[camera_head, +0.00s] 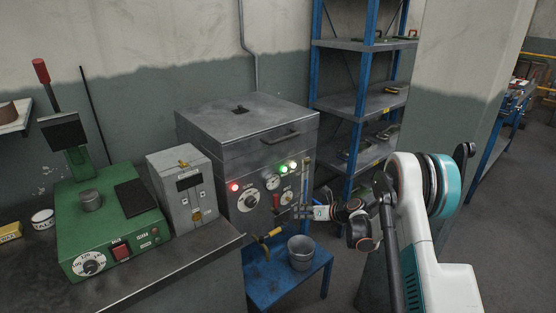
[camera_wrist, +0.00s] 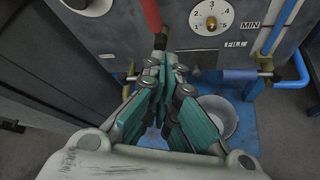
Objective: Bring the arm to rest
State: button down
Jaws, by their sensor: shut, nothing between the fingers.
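My arm reaches in from the right in the head view, and my gripper (camera_head: 306,212) is in front of the right part of the grey machine's front panel (camera_head: 262,171). In the wrist view my gripper (camera_wrist: 166,72) has its green-padded fingers together with nothing between them. A red-handled lever (camera_wrist: 151,14) on the panel is just beyond the fingertips. I cannot tell whether they touch it. The machine's lid is down.
A metal bucket (camera_head: 300,254) stands on a low blue table (camera_head: 266,292) below my gripper. A yellow-handled valve (camera_head: 268,236) juts from the machine. A bench (camera_head: 180,276) with a green press (camera_head: 108,222) and grey box (camera_head: 183,188) is left. Blue shelving (camera_head: 361,102) stands behind; a pillar (camera_head: 455,85) is right.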

jog(key=s+r+n+g+h, duration=0.1)
jog(key=s+r+n+h, duration=0.1)
jog(key=s+r+n, duration=0.85)
jog(key=s+r+n+h, duration=0.3)
jog(key=s+r+n, duration=0.35)
jog(key=r, duration=0.75)
jog(key=s+d+n+h, duration=0.2)
jog(key=s+n, duration=0.5)
jog(key=s, duration=0.8)
jog(key=s+d+r+n+h, duration=0.1)
jog(key=s+n, duration=0.6)
jog(key=s, duration=0.9)
jog(key=shift+d+r+n+h, duration=0.3)
jog(key=shift+d+n+h, duration=0.15)
jog(key=shift+h, duration=0.25)
